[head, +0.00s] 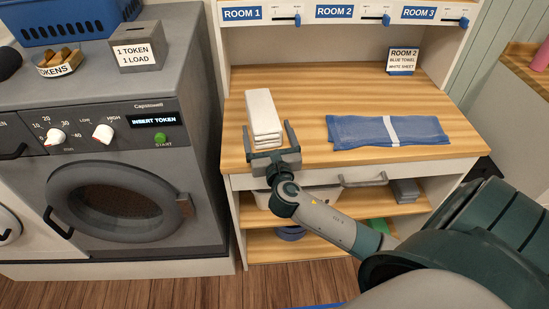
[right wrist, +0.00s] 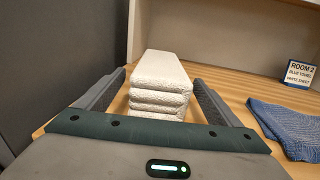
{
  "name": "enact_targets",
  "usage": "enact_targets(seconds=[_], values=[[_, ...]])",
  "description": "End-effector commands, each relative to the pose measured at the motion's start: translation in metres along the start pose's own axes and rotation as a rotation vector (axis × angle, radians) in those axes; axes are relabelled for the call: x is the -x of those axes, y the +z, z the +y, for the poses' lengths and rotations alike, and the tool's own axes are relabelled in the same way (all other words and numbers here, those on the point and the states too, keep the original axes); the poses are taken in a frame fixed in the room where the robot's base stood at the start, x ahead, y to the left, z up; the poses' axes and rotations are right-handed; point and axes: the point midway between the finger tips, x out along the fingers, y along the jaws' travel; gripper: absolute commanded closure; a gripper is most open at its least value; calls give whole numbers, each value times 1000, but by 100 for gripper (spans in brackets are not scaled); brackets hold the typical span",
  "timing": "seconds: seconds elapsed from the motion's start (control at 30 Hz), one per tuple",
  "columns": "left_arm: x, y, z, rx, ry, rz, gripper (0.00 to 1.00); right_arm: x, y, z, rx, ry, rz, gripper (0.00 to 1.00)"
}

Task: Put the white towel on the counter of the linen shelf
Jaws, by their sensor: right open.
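The white towel (head: 263,113), folded into a layered stack, lies on the left part of the wooden counter (head: 300,85) of the linen shelf. My right gripper (head: 271,140) is open, with its fingers at the near end of the towel, one to each side. In the right wrist view the towel (right wrist: 160,85) sits between and beyond the two open fingers (right wrist: 160,90). I cannot tell whether the fingers touch it. My left gripper is not in view.
A folded blue towel with a white stripe (head: 385,130) lies on the counter's right. A room 2 card (head: 402,60) stands behind it, reading blue towel, white sheet. A washing machine (head: 115,150) stands left. Room sliders (head: 345,13) line the top. The counter's middle is free.

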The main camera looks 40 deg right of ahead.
Motion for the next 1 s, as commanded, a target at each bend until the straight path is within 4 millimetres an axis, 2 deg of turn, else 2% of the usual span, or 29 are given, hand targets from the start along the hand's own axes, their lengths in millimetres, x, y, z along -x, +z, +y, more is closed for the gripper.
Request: enact_targets(seconds=[0.03,0.2,0.5,0.7,1.0], values=[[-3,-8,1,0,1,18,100,12,-3,0,-1,1,3,13],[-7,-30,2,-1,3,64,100,47,-3,0,-3,0,3,13],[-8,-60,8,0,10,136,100,94,-1,0,-2,0,1,13],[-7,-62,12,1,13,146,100,105,0,0,-2,0,1,13],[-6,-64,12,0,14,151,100,106,0,0,-1,-1,0,13]])
